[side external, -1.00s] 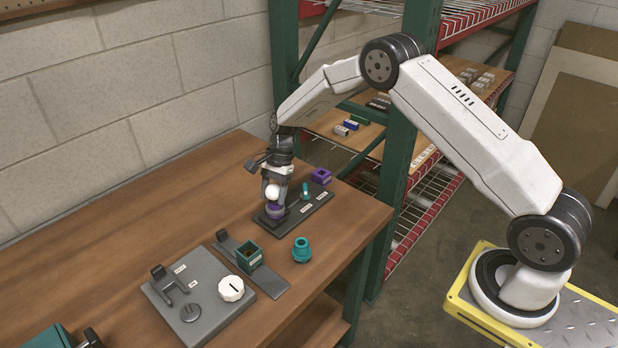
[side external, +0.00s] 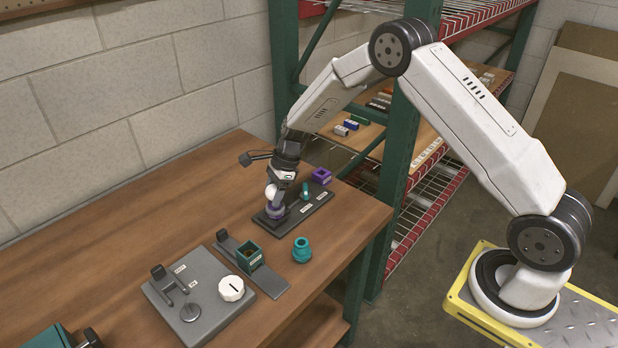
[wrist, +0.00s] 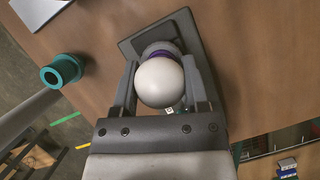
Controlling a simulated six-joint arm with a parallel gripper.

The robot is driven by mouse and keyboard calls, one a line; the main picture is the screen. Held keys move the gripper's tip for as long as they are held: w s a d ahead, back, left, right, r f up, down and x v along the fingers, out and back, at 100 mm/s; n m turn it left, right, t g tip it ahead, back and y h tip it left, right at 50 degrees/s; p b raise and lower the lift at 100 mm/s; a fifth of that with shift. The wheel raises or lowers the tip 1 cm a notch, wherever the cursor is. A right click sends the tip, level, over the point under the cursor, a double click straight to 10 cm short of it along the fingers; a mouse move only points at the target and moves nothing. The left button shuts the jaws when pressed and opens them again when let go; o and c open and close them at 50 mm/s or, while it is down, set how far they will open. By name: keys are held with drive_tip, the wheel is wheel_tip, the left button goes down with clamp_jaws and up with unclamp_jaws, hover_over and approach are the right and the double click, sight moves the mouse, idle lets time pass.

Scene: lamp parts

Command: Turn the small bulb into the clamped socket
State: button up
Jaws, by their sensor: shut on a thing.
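The small bulb (side external: 271,191) is a white globe, held between the fingers of my gripper (side external: 274,196). In the wrist view the bulb (wrist: 160,82) sits between the two fingers of my gripper (wrist: 163,90), which are shut on it. Just under the bulb is the purple socket (side external: 275,211), which also shows as a purple band in the wrist view (wrist: 163,49). The socket stands at the near-left end of a dark base plate (side external: 304,213). The join between bulb and socket is hidden, so I cannot tell how deep the bulb sits.
A small teal part (side external: 305,190) and a purple box (side external: 321,176) stand on the same plate. A teal socket-like part (side external: 302,250), a teal box (side external: 249,256) and a grey fixture board with a white dial (side external: 231,288) lie nearer.

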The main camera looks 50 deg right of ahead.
drive_tip(key=m, duration=0.1)
drive_tip(key=m+t, duration=0.1)
drive_tip(key=m, duration=0.1)
drive_tip(key=shift+w+d+r+h, duration=0.1)
drive_tip(key=shift+w+r+h, duration=0.05)
drive_tip(key=shift+h, duration=0.25)
drive_tip(key=o, duration=0.6)
drive_tip(key=shift+m+t, duration=0.3)
drive_tip(key=shift+m, duration=0.3)
drive_tip(key=o, duration=0.5)
drive_tip(key=shift+o, duration=0.2)
drive_tip(key=v, duration=0.7)
drive_tip(key=shift+r, duration=0.3)
